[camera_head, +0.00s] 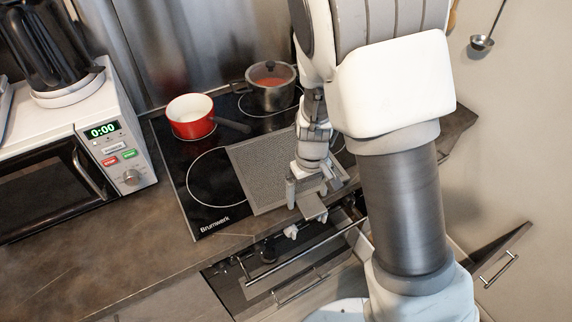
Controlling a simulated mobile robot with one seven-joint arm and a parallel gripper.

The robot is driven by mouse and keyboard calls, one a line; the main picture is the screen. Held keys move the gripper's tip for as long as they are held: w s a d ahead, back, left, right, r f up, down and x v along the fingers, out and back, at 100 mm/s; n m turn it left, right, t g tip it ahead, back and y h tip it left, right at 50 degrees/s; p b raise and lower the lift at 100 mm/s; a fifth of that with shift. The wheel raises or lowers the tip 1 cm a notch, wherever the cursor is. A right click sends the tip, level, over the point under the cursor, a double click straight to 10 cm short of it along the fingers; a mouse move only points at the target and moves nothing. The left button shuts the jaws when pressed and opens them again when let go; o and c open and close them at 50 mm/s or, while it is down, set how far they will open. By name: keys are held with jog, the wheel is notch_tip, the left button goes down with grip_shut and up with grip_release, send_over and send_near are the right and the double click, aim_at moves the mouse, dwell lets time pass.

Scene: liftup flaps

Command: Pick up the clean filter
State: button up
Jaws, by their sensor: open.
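A flat grey mesh panel, which looks like the filter (262,172), lies on the black glass cooktop (208,220). I cannot tell from its look whether it is clean. My gripper (306,203) is open at the panel's right front side, close to the cooktop's front edge. It points downward and nothing shows between its fingers. My gripper and arm hide the panel's right part, and I cannot tell whether the fingers touch it.
A red pot (190,117) and a steel pot (271,88) with a glass lid stand behind the panel. A microwave (90,150) stands at left. The counter (110,240) at front left is clear. An oven front (275,275) lies below.

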jog(key=shift+f, duration=0.1)
jog(key=shift+c, duration=0.3)
jog(key=c, duration=1.4)
